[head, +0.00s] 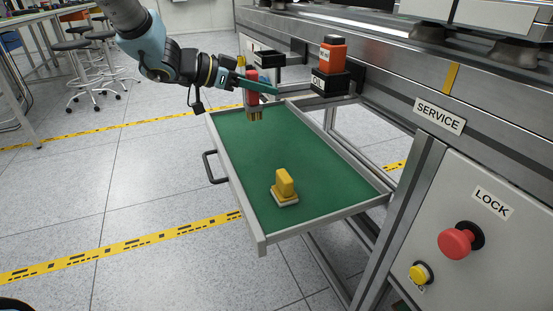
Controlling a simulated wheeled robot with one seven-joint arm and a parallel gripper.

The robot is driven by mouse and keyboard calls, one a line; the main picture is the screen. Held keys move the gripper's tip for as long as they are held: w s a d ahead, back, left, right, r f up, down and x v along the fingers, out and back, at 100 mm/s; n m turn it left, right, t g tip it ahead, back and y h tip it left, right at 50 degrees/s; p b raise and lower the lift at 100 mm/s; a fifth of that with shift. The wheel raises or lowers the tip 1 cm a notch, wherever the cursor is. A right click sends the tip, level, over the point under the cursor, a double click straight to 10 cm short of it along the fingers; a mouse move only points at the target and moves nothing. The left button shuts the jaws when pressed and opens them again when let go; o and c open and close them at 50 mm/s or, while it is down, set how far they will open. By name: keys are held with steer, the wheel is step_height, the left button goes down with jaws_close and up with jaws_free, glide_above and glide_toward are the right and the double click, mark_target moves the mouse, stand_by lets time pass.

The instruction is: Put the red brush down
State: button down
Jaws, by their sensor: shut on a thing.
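The red brush (252,98) hangs upright in my gripper (255,82), with its yellowish bristles (255,114) pointing down. My gripper is shut on the upper part of the brush, and its teal fingers hide some of the handle. The brush is over the far left part of an open drawer (291,135) with a green lining. I cannot tell whether the bristles touch the lining or are a little above it.
A yellow block-shaped tool (285,184) on a pale base stands near the drawer's front end. An orange bottle (332,55) sits in a black holder labelled OIL. An empty-looking black holder (269,59) is left of it. The drawer's middle is clear.

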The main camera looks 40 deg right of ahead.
step_height(320, 180, down, 10)
steer(key=b, duration=0.3)
steer(key=shift+s, duration=0.15)
steer(key=c, duration=0.6)
jaws_free()
